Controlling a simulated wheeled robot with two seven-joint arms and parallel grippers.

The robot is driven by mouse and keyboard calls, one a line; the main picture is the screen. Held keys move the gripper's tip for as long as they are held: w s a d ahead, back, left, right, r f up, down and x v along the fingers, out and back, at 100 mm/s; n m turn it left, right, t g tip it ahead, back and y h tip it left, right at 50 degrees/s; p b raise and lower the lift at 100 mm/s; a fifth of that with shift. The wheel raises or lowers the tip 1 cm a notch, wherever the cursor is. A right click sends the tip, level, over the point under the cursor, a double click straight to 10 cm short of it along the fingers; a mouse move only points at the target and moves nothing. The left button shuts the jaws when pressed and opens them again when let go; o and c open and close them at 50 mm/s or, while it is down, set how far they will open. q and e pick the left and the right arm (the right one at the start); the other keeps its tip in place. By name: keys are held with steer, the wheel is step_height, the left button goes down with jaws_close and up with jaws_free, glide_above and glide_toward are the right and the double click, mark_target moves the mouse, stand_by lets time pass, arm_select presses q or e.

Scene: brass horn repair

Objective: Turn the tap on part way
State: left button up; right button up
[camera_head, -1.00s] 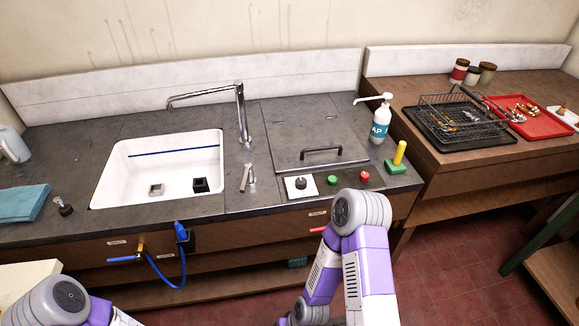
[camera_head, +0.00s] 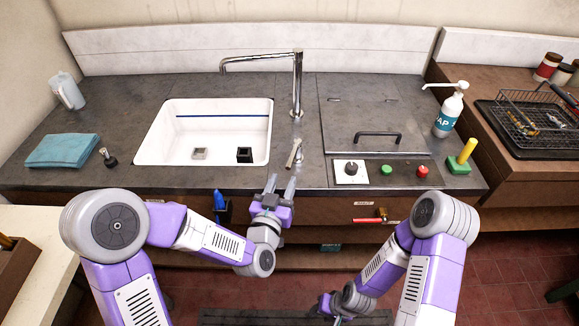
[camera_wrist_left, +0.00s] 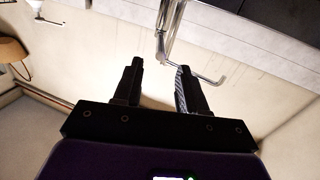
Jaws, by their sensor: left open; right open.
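The chrome tap (camera_head: 298,85) stands behind the white sink's right side, its spout reaching left over the sink (camera_head: 150,140). Its separate lever (camera_head: 294,152) sits on the counter in front of the tap's base, leaning slightly. My left gripper (camera_head: 279,183) is open and empty at the counter's front edge, just nearer than the lever and apart from it. The left wrist view shows its two spread fingers (camera_wrist_left: 160,72), with chrome tap parts (camera_wrist_left: 172,35) beyond them. My right gripper (camera_head: 332,307) is low in front of the cabinet; its fingers are small and partly unclear.
A hatch with a black handle (camera_head: 377,134) lies right of the lever. A knob plate (camera_head: 350,170), green button (camera_head: 386,169) and red button (camera_head: 422,171) line the front edge. A soap bottle (camera_head: 448,115) stands at right, a teal cloth (camera_head: 62,150) at left.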

mark_target(289, 163)
arm_select(q)
steer(key=x, duration=0.7)
steer(key=shift+w, duration=0.15)
jaws_close()
